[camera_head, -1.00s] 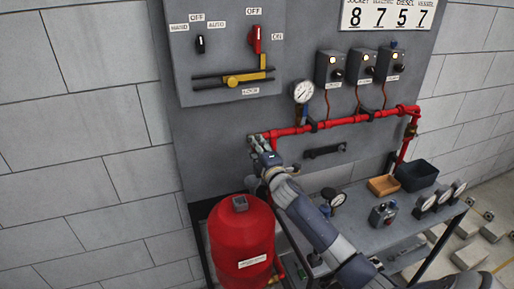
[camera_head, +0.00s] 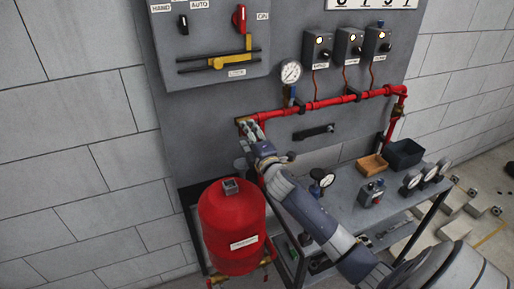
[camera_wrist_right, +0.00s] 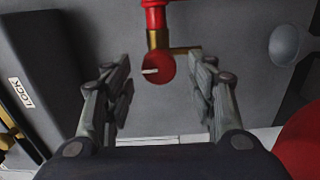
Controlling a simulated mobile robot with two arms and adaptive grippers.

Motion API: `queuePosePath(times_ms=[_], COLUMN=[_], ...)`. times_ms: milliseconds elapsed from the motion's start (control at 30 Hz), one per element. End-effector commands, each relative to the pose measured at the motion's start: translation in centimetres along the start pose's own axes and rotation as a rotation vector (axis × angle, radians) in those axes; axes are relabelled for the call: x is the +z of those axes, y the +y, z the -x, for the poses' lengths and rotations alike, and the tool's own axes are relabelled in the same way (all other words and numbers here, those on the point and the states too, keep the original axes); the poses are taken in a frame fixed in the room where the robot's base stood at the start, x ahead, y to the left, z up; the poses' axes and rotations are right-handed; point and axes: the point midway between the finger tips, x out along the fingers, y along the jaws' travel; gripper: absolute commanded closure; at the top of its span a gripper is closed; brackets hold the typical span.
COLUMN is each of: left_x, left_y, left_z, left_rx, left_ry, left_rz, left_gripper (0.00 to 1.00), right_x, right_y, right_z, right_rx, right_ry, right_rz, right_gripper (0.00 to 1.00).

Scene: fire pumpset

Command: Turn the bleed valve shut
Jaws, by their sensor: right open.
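The bleed valve shows in the right wrist view as a round red knob (camera_wrist_right: 158,70) with a pale pointer mark, on a brass fitting (camera_wrist_right: 160,40) under the end of a red pipe. My right gripper (camera_wrist_right: 161,78) is open, one finger on each side of the knob, with gaps visible on both sides. In the head view my right gripper (camera_head: 248,127) is at the left end of the red pipe (camera_head: 330,101), by the grey panel; it hides the knob there. My left gripper is not in view.
A grey table (camera_head: 345,215) holds gauges, an orange tray (camera_head: 372,165) and a dark bin (camera_head: 404,154). A switch box with a yellow lever (camera_head: 228,62) and a pressure gauge (camera_head: 291,72) are on the panel.

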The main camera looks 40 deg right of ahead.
Motion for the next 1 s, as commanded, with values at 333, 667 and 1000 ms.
queuePosePath(times_ms=[333, 667, 1000], left_x=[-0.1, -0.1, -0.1], left_y=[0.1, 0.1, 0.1], left_z=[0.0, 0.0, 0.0], left_rx=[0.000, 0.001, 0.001], left_ry=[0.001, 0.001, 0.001], left_rz=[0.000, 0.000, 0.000], left_gripper=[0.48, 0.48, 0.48], right_x=[-0.1, 0.0, 0.0], right_y=[-0.1, 0.0, 0.0], right_z=[6.2, 8.2, 8.2], right_rx=[-0.002, 0.000, 0.000], right_ry=[0.001, 0.000, 0.000], right_rz=[-0.001, -0.001, -0.001], right_gripper=[0.48, 0.48, 0.48])
